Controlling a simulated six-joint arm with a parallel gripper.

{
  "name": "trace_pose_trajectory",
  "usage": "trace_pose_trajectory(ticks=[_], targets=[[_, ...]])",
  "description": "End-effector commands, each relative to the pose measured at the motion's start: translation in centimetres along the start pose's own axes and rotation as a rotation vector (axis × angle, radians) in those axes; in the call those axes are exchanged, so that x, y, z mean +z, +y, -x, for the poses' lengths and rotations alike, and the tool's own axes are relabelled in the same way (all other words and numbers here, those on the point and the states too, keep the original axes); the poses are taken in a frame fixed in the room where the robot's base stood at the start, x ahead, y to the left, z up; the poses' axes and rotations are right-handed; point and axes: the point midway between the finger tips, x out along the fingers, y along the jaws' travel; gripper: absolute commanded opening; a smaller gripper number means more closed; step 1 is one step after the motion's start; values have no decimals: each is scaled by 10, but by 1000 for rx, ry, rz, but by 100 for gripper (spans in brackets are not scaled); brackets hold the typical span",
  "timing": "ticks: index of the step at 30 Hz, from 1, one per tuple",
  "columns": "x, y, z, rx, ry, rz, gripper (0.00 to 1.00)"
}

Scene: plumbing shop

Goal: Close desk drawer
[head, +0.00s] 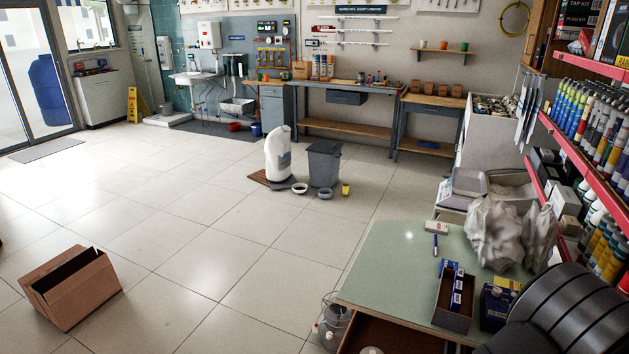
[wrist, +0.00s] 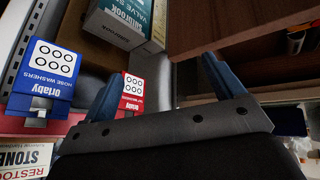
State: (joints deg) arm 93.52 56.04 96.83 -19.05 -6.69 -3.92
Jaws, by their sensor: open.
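The desk (head: 385,260) has a pale green top and stands at the lower right of the head view. Below its front edge, a brown wooden drawer (head: 395,332) appears to be pulled out, partly cut off by the picture's bottom. In the wrist view my gripper (wrist: 164,88) is open, its two blue fingers apart with nothing clearly held between them. A brown wooden panel (wrist: 245,25) is beyond the right finger; I cannot tell whether it is the drawer or another desk part. The fingers do not show in the head view.
In the wrist view, a blue hose washer box (wrist: 52,72), a red box (wrist: 133,88) and a valve box (wrist: 122,22) lie close around the fingers. Plastic-wrapped goods (head: 505,235) and a long open box (head: 455,300) stand on the desk. A carton (head: 75,290) is on the floor.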

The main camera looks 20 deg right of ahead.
Motion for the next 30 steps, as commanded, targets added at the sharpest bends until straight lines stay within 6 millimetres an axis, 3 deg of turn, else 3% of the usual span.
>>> trace_pose_trajectory(ticks=[1,9,13,17,30], targets=[[0,0,0,0,0,0,76],[0,0,-1,0,5,-8,23],[2,-1,-7,-2,50,-99,0],[2,-2,-16,-13,144,-283,0],[35,-12,-35,-131,432,-839,0]])
